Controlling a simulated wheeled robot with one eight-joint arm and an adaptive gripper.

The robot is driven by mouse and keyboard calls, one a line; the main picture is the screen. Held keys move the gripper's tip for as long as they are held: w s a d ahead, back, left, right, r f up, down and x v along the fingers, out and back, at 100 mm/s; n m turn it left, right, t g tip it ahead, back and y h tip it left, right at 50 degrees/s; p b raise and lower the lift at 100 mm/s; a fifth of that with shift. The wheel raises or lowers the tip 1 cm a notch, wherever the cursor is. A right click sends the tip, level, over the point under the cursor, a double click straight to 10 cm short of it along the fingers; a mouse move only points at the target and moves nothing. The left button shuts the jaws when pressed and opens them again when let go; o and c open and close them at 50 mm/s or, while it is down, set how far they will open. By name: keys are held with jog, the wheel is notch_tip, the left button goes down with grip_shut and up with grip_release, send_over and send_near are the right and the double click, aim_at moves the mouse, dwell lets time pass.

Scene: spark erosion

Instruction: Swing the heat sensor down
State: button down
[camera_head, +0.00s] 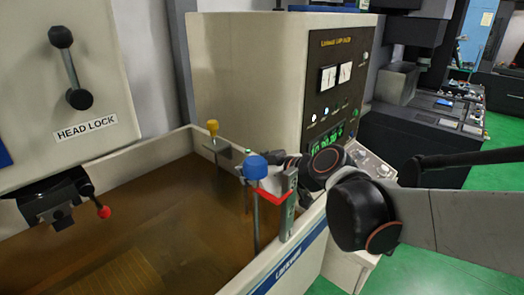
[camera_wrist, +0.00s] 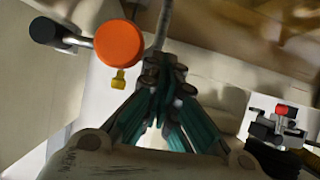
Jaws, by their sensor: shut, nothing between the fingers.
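I cannot tell for sure which part is the heat sensor. At the tank rim in the head view, a blue knob (camera_head: 255,167) tops an upright rod, next to a red bracket (camera_head: 270,194) and a grey upright plate (camera_head: 288,206). A yellow knob (camera_head: 212,128) stands on a small bracket farther back on the rim. In the wrist view, my gripper (camera_wrist: 165,68) is shut and empty. An orange disc (camera_wrist: 119,43) with a small yellow knob (camera_wrist: 118,80) and a black knob (camera_wrist: 46,32) is left of my fingertips. A thin grey rod (camera_wrist: 164,22) shows beyond them.
The open tank (camera_head: 283,262) holds brown liquid. A machine head with a red-tipped lever (camera_head: 103,211) hangs over its left side, below a HEAD LOCK lever (camera_head: 70,70). A control cabinet (camera_head: 250,80) stands behind. Green floor (camera_head: 430,272) is clear at the right.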

dwell(0.5)
jog(key=v, duration=1.2)
dwell(0.3)
